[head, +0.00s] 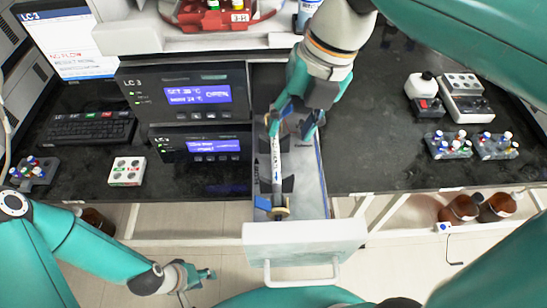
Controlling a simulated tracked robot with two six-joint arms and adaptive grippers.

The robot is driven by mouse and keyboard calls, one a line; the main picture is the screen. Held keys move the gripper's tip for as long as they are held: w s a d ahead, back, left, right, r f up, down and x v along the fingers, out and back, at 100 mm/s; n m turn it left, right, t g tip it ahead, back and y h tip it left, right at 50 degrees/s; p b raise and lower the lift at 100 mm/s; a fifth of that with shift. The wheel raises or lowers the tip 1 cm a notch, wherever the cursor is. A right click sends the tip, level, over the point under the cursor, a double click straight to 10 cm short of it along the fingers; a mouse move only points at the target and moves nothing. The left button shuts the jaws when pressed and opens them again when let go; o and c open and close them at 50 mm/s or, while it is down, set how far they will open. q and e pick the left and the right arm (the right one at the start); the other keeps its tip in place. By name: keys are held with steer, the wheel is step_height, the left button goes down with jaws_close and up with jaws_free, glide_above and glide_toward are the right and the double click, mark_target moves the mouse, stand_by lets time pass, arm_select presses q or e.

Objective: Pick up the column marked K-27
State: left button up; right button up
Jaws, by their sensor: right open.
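A pulled-out drawer (305,231) stands open in the middle of the head view, below the LC-3 instrument. A slim silver column (276,160) lies lengthwise in it, with a brass-coloured near end and blue parts around it. Its marking is too small to read, so I cannot tell whether it is K-27. My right gripper (292,122) is open and points down over the far part of the drawer, close to the column's far end, which it partly hides. I cannot tell whether it touches the column. My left gripper (198,284) hangs low in front of the bench, away from the drawer.
The LC-3 instrument (185,92) stands left of the drawer, with a keyboard (90,128) and a white block (126,171) beside it. Vial racks (449,145) stand on the right bench. Brown bottles (459,209) stand below.

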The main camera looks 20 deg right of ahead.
mark_target(276, 157)
steer(key=shift+x, duration=4.4)
steer(key=shift+w+d, duration=0.15)
steer(key=shift+w, duration=0.1)
jaws_close()
